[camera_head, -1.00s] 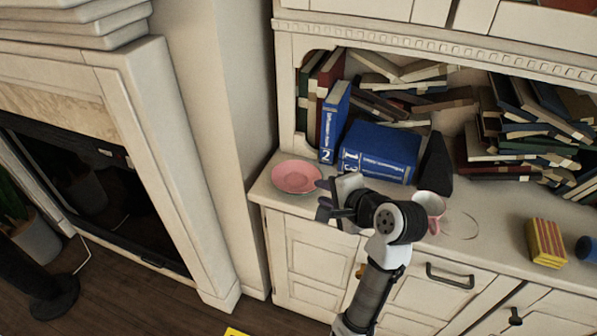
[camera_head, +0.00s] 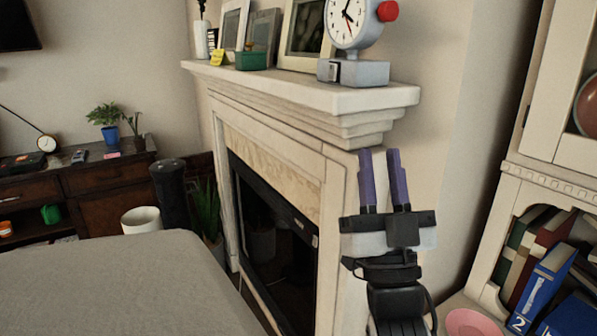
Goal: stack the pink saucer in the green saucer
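The pink saucer (camera_head: 470,323) lies on the pale cabinet top at the bottom right, cut off by the picture's lower edge. My gripper (camera_head: 380,154) is raised in front of the fireplace, its two purple fingers pointing up. There is a gap between the fingers and nothing in it. It is to the left of the pink saucer and apart from it. I see no green saucer in this view.
A pale mantel (camera_head: 300,88) juts out behind my gripper, with a clock (camera_head: 352,25), picture frames and a green box (camera_head: 251,60). Blue books (camera_head: 541,288) stand beside the saucer. A grey padded surface (camera_head: 110,285) fills the lower left.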

